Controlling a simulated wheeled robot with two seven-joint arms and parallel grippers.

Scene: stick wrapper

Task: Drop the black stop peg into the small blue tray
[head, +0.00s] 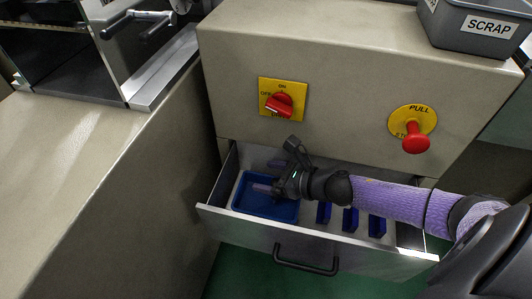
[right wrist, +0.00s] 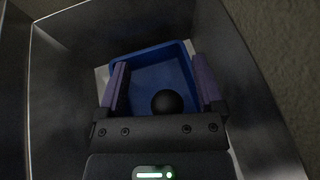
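The small blue tray (head: 252,208) lies in the left part of the open drawer. It also shows in the right wrist view (right wrist: 150,53), below and between my fingers. My right gripper (head: 268,177) is over the tray, its arm coming in from the right. In the right wrist view its two purple fingers (right wrist: 162,78) are spread apart. A black round thing, apparently the stop peg's head (right wrist: 167,102), shows between them, touching neither finger. I cannot tell whether it rests on the tray floor. The rest of the peg is hidden. My left gripper is not in view.
The metal drawer (head: 300,236) has a black handle and sits under a beige cabinet. Several narrow blue bins (head: 350,219) stand to the tray's right. A red rotary switch (head: 280,104) and a red pull knob (head: 416,143) stick out above. A grey scrap bin (head: 470,30) stands on top.

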